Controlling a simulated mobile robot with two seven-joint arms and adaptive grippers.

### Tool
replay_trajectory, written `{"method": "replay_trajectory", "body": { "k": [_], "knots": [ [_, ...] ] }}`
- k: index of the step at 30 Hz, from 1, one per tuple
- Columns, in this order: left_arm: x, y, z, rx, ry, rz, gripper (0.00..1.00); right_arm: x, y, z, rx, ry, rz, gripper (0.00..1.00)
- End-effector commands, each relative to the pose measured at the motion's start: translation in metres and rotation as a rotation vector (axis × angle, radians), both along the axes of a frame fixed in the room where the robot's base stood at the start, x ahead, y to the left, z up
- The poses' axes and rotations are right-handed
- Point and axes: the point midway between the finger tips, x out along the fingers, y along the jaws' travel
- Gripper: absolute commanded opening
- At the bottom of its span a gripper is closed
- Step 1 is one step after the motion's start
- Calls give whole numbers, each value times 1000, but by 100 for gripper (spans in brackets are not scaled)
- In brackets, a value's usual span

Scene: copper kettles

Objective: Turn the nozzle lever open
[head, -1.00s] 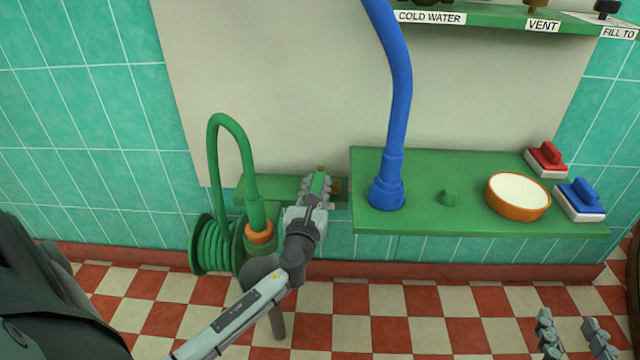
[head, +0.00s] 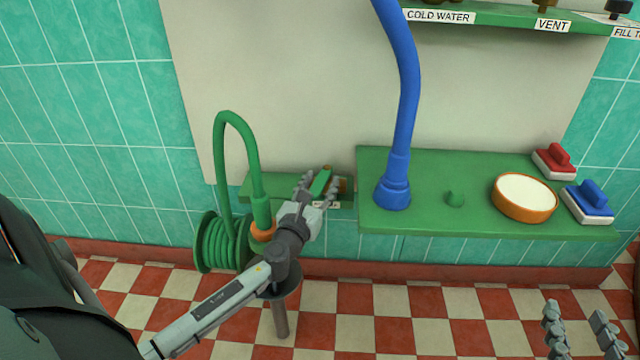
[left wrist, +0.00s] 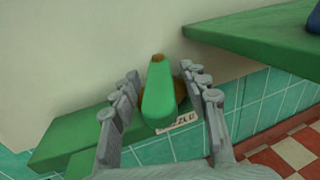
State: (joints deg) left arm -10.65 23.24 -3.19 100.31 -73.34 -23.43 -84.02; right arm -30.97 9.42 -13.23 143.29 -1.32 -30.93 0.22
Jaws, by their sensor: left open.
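The nozzle lever (head: 320,183) is a green tapered handle with a brassy tip, on a small green wall shelf (head: 262,187). In the left wrist view the lever (left wrist: 158,94) points up and toward the camera, with a brownish mount partly hidden behind it. My left gripper (head: 319,184) is open, with its fingers on either side of the lever. In the left wrist view the left gripper (left wrist: 160,92) shows gaps to the lever on both sides. My right gripper (head: 580,322) is open and empty at the lower right, far from the lever.
A green hose (head: 222,150) with a coil (head: 215,245) stands left of the lever. A blue pipe (head: 405,110) rises from the larger green shelf (head: 430,220) to the right. That shelf holds an orange-rimmed bowl (head: 524,207) and red (head: 554,158) and blue (head: 590,196) brushes.

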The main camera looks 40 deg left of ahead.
Motion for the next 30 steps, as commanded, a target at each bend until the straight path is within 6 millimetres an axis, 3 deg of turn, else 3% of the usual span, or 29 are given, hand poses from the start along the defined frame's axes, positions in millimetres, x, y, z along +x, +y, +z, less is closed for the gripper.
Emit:
{"method": "replay_trajectory", "body": {
  "k": [5, 18, 24, 30],
  "knots": [
    [-17, -5, -2, -1, 4, -1, 45, 0, 0, 0, -1, 0, 0, 40],
    [-100, -29, -1, -2, 3, 1, 45, 0, 0, 0, 0, 1, 0, 40],
    [-114, -33, 0, -1, 0, 1, 45, 0, 0, 0, 0, 1, 0, 40],
    [-115, -34, 0, -1, 0, 1, 45, 0, 0, 0, 0, 1, 0, 40]
  ]
}}
